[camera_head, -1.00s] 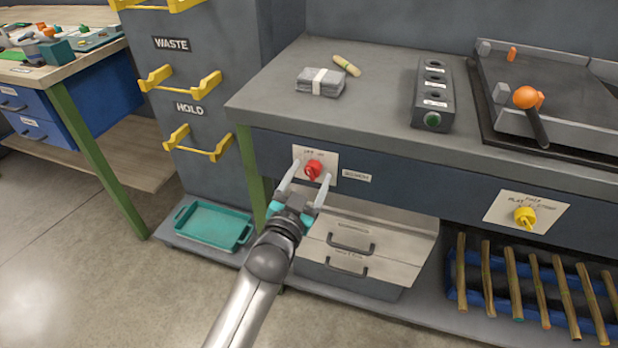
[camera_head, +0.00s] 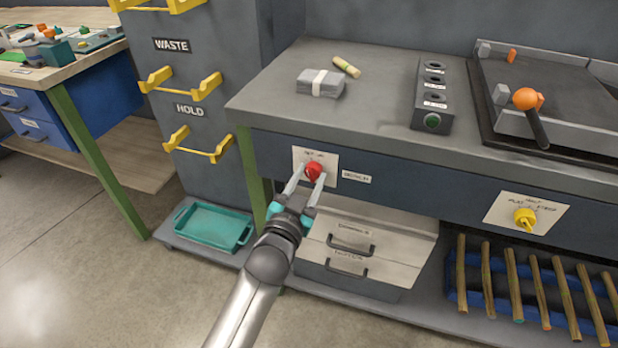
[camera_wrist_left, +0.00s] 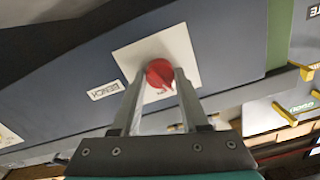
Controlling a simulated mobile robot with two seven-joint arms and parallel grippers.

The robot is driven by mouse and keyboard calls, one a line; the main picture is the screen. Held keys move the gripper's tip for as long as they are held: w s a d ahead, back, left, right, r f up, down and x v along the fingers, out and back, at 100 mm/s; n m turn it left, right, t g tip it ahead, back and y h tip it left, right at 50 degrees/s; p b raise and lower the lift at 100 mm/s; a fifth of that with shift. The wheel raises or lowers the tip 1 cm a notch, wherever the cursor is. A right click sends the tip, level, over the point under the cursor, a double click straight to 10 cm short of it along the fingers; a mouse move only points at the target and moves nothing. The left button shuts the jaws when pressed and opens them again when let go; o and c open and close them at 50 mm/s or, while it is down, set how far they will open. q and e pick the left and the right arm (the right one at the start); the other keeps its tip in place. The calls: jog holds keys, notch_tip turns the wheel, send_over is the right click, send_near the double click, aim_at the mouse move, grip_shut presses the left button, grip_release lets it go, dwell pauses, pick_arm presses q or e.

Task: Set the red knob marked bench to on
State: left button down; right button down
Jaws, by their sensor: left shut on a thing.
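The red knob (camera_head: 314,170) sits on a pale square plate (camera_head: 299,155) on the front of the grey bench. A small label beside the plate reads bench in the left wrist view, where the knob (camera_wrist_left: 160,74) also shows. My left gripper (camera_head: 306,180) is shut on the knob, with one finger on each side of it. In the left wrist view the fingers (camera_wrist_left: 156,92) reach up to the knob's edges. The lettering on the plate is too small to read for certain. My right gripper is not in view.
A yellow knob (camera_head: 525,217) is on another plate further right. Grey drawers (camera_head: 350,262) stand below the bench front, near my left arm. A teal tray (camera_head: 207,226) is at the lower left. Rods (camera_head: 515,285) lie in a rack at lower right.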

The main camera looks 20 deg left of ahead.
pick_arm(q)
jog(key=shift+r+m+p, duration=0.1)
jog(key=shift+m+p, duration=0.55)
jog(key=shift+m, duration=0.35)
jog(key=shift+m+p, duration=0.5)
jog(key=shift+m, duration=1.8)
jog(key=shift+m+p, duration=0.35)
jog(key=shift+m, duration=0.75)
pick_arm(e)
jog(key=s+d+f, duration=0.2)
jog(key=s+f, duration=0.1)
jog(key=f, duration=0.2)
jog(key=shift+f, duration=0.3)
pick_arm(q)
jog(key=shift+c, duration=2.1)
grip_release()
